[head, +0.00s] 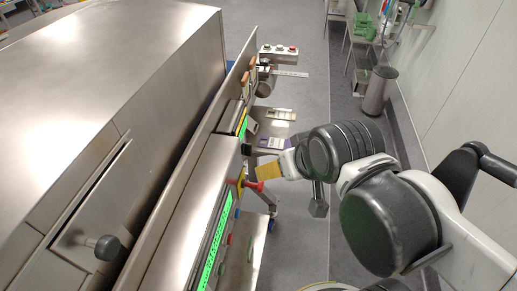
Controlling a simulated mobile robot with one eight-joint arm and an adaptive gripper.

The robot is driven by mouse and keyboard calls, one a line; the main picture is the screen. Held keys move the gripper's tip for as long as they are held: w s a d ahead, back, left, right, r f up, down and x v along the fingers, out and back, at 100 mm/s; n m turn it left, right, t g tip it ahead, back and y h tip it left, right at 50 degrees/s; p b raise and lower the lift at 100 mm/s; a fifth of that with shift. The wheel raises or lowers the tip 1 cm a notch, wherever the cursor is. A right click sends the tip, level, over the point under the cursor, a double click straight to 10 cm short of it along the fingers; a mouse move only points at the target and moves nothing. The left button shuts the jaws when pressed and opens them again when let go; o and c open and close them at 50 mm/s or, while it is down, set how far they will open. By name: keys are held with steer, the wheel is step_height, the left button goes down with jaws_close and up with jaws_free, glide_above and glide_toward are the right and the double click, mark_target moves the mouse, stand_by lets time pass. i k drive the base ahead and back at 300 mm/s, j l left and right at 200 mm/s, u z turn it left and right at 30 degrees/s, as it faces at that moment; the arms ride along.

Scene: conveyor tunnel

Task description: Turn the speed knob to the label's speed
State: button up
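The machine's control panel (205,215) runs along its right side, seen steeply from above. It carries a lit green display strip (215,243). A small black knob-like part (246,149) sticks out from the panel's edge; I cannot tell whether it is the speed knob. A red handle-like part (255,185) juts out nearer to me. My gripper (268,171) is close to the panel, just right of the red part. Its yellowish tip shows, but finger opening and any contact are unclear.
The large steel tunnel housing (110,70) fills the left, with a grey door handle (108,247). A button box (279,50) stands at the far end. A bin (379,90) stands by the right wall. Grey floor is free between.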

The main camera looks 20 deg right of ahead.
mark_target(247, 148)
steer(key=i+l+u, duration=0.15)
steer(key=l+u, duration=0.35)
steer(key=l, duration=0.25)
steer(key=l+u, duration=0.5)
steer(key=l, duration=0.2)
steer(key=k+l+u, duration=0.1)
steer(key=l+u, duration=0.4)
steer(key=l, duration=0.25)
